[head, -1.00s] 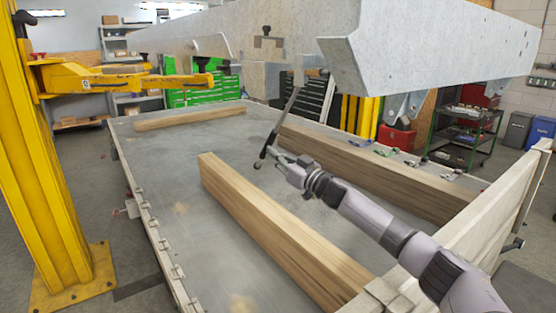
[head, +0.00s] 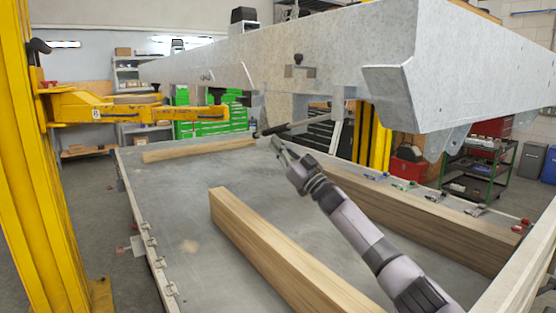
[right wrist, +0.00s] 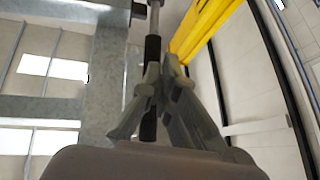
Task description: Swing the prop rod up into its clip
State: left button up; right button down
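The prop rod (head: 303,125) is a thin grey rod with a dark grip at its free left end. Its other end meets a bracket under the large grey trailer frame (head: 330,50). The rod lies close to level, tilted slightly up to the right. My right gripper (head: 276,141) is at the dark grip. In the right wrist view its fingers (right wrist: 160,85) close around the rod's dark grip (right wrist: 152,50). A small bracket with a dark knob (head: 298,60), perhaps the clip, sits on the frame's side above the rod, apart from it. My left gripper is not in view.
A grey deck (head: 200,180) lies below, with wooden beams (head: 270,245) on it. A yellow post with an arm (head: 140,108) stands at the left. Small tools (head: 405,185) lie on the deck's right side. The space between the rod and the deck is open.

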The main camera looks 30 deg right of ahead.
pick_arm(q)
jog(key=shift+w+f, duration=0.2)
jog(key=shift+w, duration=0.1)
pick_arm(e)
jog(key=shift+w+r+t, duration=0.3)
jog(key=shift+r, duration=0.55)
